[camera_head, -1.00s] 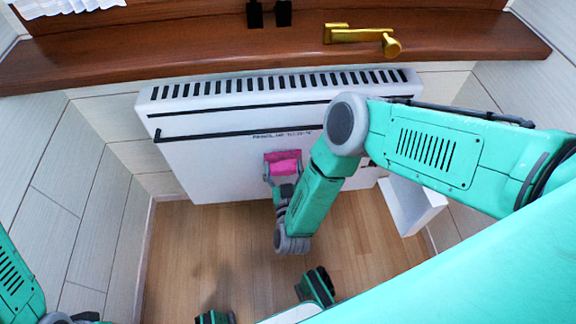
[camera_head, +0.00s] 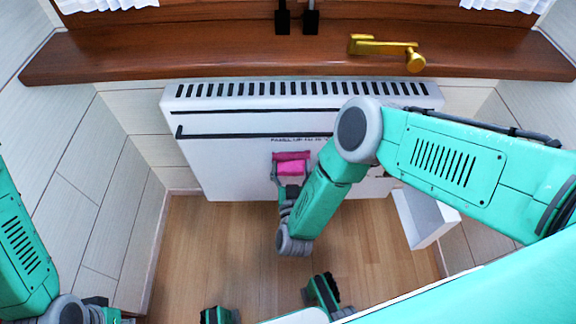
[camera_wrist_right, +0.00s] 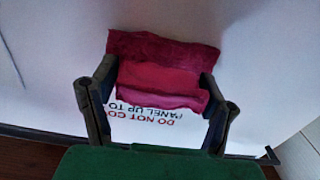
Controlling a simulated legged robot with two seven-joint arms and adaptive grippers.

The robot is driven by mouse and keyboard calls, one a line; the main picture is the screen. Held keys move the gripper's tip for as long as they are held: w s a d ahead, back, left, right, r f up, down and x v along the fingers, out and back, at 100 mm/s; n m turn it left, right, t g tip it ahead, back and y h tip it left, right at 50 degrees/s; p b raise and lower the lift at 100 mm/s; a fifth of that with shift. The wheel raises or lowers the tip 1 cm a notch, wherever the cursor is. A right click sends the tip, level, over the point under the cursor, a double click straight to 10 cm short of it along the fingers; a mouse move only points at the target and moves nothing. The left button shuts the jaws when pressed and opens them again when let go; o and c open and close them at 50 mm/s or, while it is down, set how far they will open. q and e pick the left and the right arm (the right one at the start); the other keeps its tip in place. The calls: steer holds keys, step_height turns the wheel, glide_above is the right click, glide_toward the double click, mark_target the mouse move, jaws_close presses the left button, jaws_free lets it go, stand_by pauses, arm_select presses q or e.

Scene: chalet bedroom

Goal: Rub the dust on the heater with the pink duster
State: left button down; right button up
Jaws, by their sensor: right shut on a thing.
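The white heater (camera_head: 225,165) stands against the wall under the wooden sill, with a slotted top and dark bars across its upper front. The pink duster (camera_head: 292,165) is at the middle of the heater's front, just below the printed text. My right gripper (camera_head: 291,176) is shut on the duster. In the right wrist view, the duster (camera_wrist_right: 160,75) sits between the two fingers, against or very close to the white panel; contact cannot be told. I cannot make out any dust. My right forearm hides part of the heater's right side.
A wooden sill (camera_head: 250,55) with a brass handle (camera_head: 388,48) juts out above the heater. A white open box-like thing (camera_head: 425,218) is low at the heater's right. Panelled walls close in on both sides. The wooden floor (camera_head: 210,250) in front is mostly clear.

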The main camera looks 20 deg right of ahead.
mark_target(289, 175)
steer(key=shift+s+d+p, duration=0.3)
steer(key=shift+d+p, duration=0.05)
steer(key=shift+d, duration=0.7)
steer(key=shift+s+d+p, duration=0.3)
steer(key=shift+d+p, duration=0.1)
steer(key=shift+d, duration=0.6)
steer(key=shift+s+d+p, duration=0.3)
steer(key=shift+d+p, duration=0.05)
steer(key=shift+d, duration=0.7)
steer(key=shift+w+a+b, duration=0.25)
steer(key=shift+w+a, duration=0.1)
steer(key=shift+a, duration=0.6)
steer(key=shift+w+a+b, duration=0.25)
steer(key=shift+w+a, duration=0.05)
steer(key=shift+a, duration=0.6)
steer(key=shift+w+a+b, duration=0.2)
steer(key=shift+a+b, duration=0.1)
steer(key=shift+a, duration=0.55)
steer(key=shift+w+a+b, duration=0.2)
steer(key=shift+a+b, duration=0.1)
steer(key=shift+a, duration=0.5)
steer(key=shift+s, duration=0.1)
steer(key=shift+p+v, duration=0.85)
steer(key=shift+v, duration=1.45)
steer(key=shift+s+a, duration=0.2)
steer(key=shift+s, duration=0.5)
